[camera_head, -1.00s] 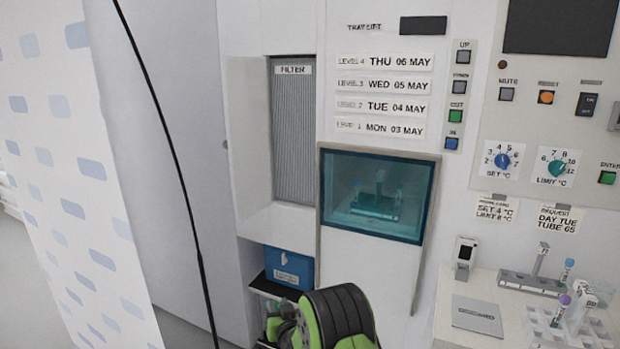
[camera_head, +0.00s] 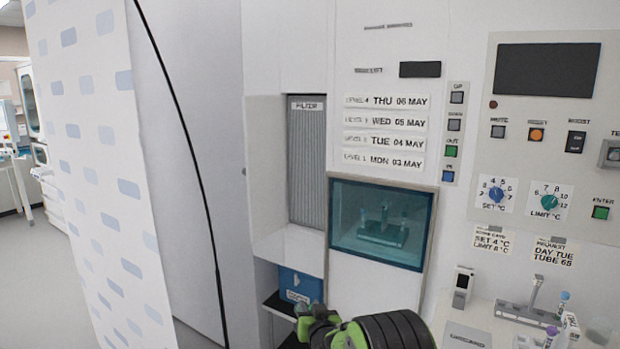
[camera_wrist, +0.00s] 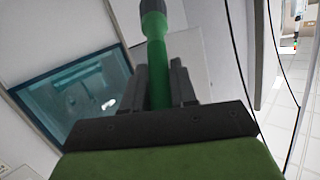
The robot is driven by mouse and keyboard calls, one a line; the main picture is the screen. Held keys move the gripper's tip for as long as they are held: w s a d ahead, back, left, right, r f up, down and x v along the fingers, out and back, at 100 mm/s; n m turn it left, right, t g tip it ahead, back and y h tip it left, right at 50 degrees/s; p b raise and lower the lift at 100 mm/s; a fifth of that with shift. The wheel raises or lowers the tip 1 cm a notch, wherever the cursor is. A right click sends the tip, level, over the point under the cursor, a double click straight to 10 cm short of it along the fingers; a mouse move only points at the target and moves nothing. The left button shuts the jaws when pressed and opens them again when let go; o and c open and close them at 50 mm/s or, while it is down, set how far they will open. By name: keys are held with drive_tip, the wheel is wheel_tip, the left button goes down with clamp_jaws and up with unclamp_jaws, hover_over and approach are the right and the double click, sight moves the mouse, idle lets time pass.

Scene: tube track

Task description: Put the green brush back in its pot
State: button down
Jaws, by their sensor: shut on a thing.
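The green brush (camera_wrist: 157,62) shows in the wrist view as a green handle with a dark end at the top of the picture. My gripper (camera_wrist: 162,82) is shut on it, with one dark finger on each side of the handle. The brush's lower part is hidden by the gripper body. In the head view, only black and green links of my arm show at the bottom; the fingers and brush are out of sight there. I cannot make out the brush's pot in either view.
A teal window (camera_head: 382,222) is set in the white wall, left of a control panel (camera_head: 547,130). A blue box (camera_head: 299,285) sits in a low niche under the filter (camera_head: 307,160). A counter with a tube rack stands at right. A patterned curtain (camera_head: 95,170) hangs at left.

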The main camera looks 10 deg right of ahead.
drive_tip(key=s+d+r, duration=1.4)
drive_tip(key=d+r, duration=0.1)
drive_tip(key=r, duration=0.2)
drive_tip(key=shift+s+r+b, duration=0.15)
drive_tip(key=shift+r+b, duration=0.15)
drive_tip(key=shift+r, duration=0.05)
drive_tip(key=s+d+b, duration=0.2)
drive_tip(key=s+d, duration=1.3)
drive_tip(key=d, duration=0.1)
